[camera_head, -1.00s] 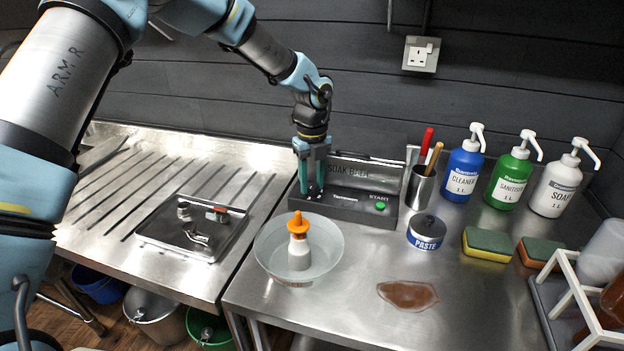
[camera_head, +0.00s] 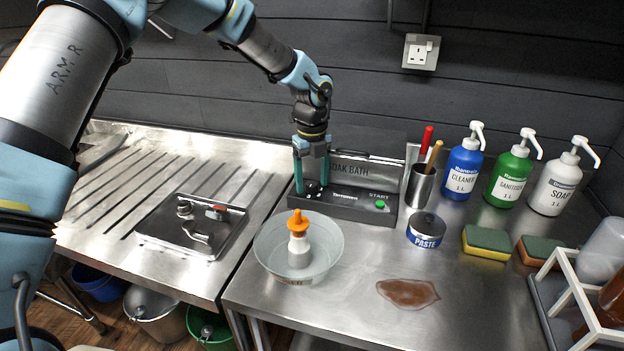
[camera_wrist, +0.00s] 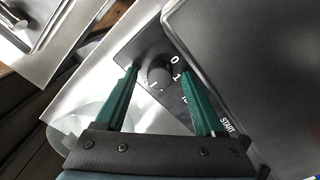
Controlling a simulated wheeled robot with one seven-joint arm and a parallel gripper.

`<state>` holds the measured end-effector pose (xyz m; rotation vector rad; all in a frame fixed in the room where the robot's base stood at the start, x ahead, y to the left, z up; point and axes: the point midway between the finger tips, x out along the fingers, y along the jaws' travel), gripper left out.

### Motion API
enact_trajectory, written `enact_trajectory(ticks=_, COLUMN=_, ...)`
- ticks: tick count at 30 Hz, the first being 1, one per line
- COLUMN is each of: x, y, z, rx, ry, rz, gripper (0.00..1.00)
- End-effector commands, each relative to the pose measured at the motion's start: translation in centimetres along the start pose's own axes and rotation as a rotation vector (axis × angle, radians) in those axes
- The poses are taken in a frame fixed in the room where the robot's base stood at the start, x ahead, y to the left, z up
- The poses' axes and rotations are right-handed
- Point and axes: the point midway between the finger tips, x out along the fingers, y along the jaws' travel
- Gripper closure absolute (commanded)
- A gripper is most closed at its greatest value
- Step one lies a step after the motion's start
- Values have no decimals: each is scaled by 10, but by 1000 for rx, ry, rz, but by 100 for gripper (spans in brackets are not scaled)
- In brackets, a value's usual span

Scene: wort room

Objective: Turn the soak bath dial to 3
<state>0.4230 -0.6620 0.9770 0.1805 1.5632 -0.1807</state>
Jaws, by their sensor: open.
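The soak bath (camera_head: 350,205) is a dark box with a green START button on its front panel, at the back of the steel counter. Its dial (camera_wrist: 160,73) is a round black knob in the wrist view, with a white 0 and 1 printed to its right. Other marks are partly hidden, and the dial's pointed setting cannot be read. My gripper (camera_wrist: 160,78) is open with its green fingers on either side of the dial, apart from it. In the head view my gripper (camera_head: 311,186) points down at the panel's left end.
A glass bowl (camera_head: 262,262) with an orange-topped white bottle stands in front of the bath. A paste tin (camera_head: 426,231), a steel cup (camera_head: 421,188) with tool handles, pump bottles and sponges stand to the right. A brown spill (camera_head: 408,293) lies on the counter. The drainer (camera_head: 110,225) is at left.

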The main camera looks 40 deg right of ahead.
Motion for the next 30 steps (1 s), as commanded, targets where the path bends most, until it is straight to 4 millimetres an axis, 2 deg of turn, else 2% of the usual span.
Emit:
enact_trajectory(ticks=5, x=-12, y=0, z=1, rx=-1, ry=-3, rz=-2, gripper=29)
enact_trajectory(ticks=18, x=-90, y=0, z=1, rx=-1, ry=-3, rz=-2, gripper=29)
enact_trajectory(ticks=24, x=-107, y=0, z=0, rx=0, ry=-1, rz=-1, gripper=29)
enact_trajectory(ticks=30, x=-108, y=0, z=0, rx=0, ry=0, rz=-1, gripper=29)
